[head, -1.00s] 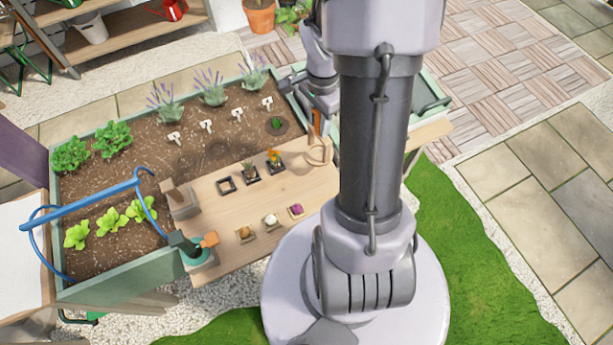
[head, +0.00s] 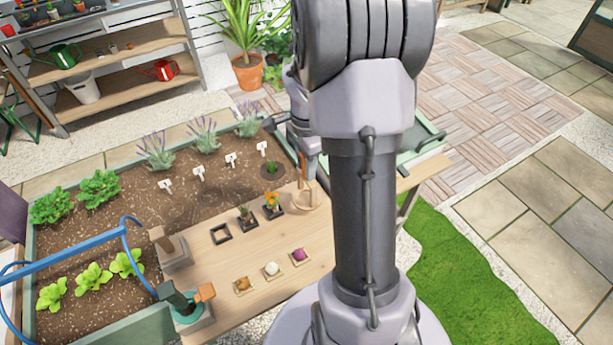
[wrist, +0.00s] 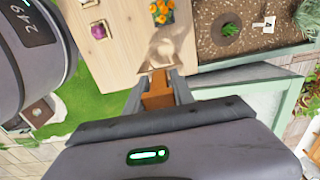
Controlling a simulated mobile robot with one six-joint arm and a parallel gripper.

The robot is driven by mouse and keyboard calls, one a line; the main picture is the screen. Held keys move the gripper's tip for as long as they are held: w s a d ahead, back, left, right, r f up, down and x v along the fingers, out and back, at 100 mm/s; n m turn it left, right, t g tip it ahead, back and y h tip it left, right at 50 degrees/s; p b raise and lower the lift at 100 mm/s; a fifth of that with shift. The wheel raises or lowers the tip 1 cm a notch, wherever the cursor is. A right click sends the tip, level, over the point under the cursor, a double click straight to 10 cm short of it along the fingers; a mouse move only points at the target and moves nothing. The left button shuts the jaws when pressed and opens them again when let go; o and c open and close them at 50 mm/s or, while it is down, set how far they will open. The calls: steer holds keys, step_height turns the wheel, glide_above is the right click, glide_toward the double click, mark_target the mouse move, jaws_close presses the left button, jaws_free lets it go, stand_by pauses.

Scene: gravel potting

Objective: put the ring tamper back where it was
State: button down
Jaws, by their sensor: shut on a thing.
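My gripper (wrist: 157,82) is shut on an orange-brown handle, which I take to be the ring tamper's (wrist: 158,98). In the head view my gripper (head: 308,158) is at the far right end of the wooden table, partly hidden by my arm. A pale tan, rounded piece (wrist: 166,50) lies just beyond the handle over the table edge; it also shows in the head view (head: 303,198). I cannot tell whether it belongs to the held tool. The tamper's working end is not clear.
The wooden table (head: 218,262) holds an empty black square frame (head: 221,233), potted plants and small trays. At its left end stand a grey block with a brown-handled tool (head: 163,240) and a teal tool with an orange handle (head: 187,301). A planted soil bed (head: 200,200) lies behind.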

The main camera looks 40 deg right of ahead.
steer(key=shift+f+b, duration=0.65)
steer(key=shift+f, duration=0.9)
steer(key=shift+s, duration=0.1)
steer(key=shift+f, duration=0.2)
steer(key=c, duration=1.1)
jaws_free()
